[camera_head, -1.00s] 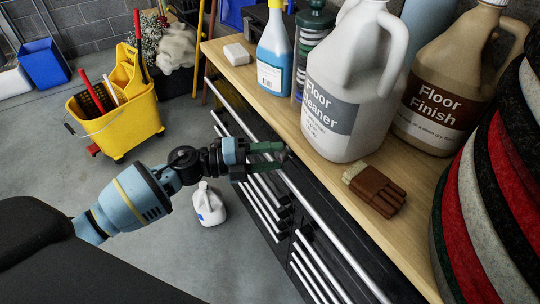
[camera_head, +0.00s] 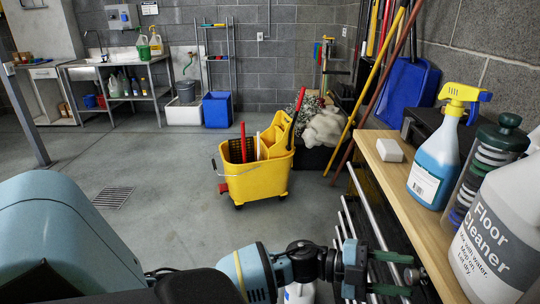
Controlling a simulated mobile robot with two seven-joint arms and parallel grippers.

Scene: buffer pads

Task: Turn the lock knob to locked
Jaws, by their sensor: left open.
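I see no lock knob in this view. The black drawer cabinet (camera_head: 346,222) with long silver handles stands under a wooden top at the right, and its lower part is cut off or hidden by my arm. My left gripper (camera_head: 404,273) is at the bottom right, in front of the cabinet's drawer side. Its two dark green fingers are apart, with nothing seen between them. Whether they touch the cabinet I cannot tell. My right gripper is not in view.
On the wooden top (camera_head: 393,189) stand a white block (camera_head: 390,150), a blue spray bottle (camera_head: 436,160) and a Floor Cleaner jug (camera_head: 495,235). A yellow mop bucket (camera_head: 257,181) stands on the floor ahead. A white jug (camera_head: 299,293) is partly behind my arm. Floor at left is open.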

